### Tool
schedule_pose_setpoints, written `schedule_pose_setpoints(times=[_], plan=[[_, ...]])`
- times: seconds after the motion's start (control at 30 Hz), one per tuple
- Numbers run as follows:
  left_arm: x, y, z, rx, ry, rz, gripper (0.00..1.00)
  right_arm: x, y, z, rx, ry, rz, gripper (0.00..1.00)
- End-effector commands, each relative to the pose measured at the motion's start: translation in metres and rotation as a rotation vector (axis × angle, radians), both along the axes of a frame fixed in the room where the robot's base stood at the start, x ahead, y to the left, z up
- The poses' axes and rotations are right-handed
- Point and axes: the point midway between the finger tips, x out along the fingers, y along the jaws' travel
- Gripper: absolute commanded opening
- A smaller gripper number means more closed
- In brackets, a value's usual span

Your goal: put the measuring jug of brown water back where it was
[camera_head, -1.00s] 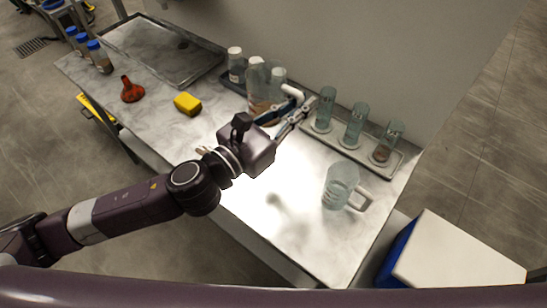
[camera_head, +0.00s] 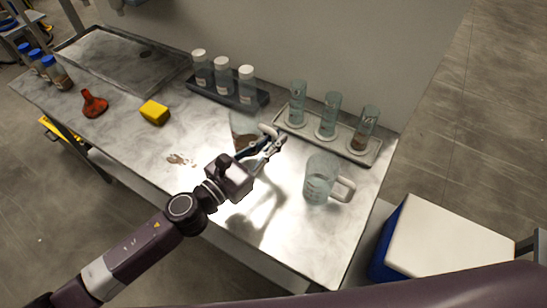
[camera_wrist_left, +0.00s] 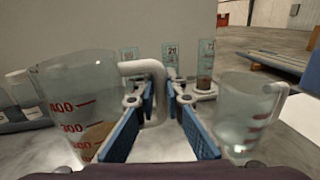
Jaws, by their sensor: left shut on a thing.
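The measuring jug of brown water (camera_head: 240,124) is clear, with red marks and a white handle, and brown liquid low inside. My left gripper (camera_head: 271,143) is shut on its handle, to the right of the jug body. The left wrist view shows the jug (camera_wrist_left: 78,110) at left, about upright, with its handle (camera_wrist_left: 157,88) between the blue finger pads (camera_wrist_left: 157,110). Whether its base touches the table cannot be told. A second jug (camera_head: 318,183) with clear contents stands on the table to the right; it also shows in the left wrist view (camera_wrist_left: 243,118). My right gripper is out of view.
A tray with three glass cylinders (camera_head: 328,117) and a dark rack of white-capped bottles (camera_head: 254,98) stand along the wall. A yellow sponge (camera_head: 154,112), red-brown object (camera_head: 94,103) and brown spill (camera_head: 181,160) are left. The front right table is clear.

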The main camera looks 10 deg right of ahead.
Motion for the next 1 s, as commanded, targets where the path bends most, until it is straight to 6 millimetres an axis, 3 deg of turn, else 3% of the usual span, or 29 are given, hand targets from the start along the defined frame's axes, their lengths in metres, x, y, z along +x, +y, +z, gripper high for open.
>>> schedule_pose_setpoints(times=[0.43, 0.93, 0.97, 1.0], plan=[[0.0, 0.0, -0.051, -0.002, 0.001, 0.002, 0.0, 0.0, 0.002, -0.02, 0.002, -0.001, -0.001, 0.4], [0.0, 0.0, -0.061, 0.001, -0.004, 0.0, 0.0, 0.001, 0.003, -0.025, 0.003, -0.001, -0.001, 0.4], [0.0, 0.0, -0.06, 0.001, -0.002, 0.0, 0.13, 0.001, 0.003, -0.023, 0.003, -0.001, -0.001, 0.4], [0.0, 0.0, -0.059, 0.001, -0.002, 0.0, 0.18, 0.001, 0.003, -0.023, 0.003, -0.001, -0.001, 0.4]])
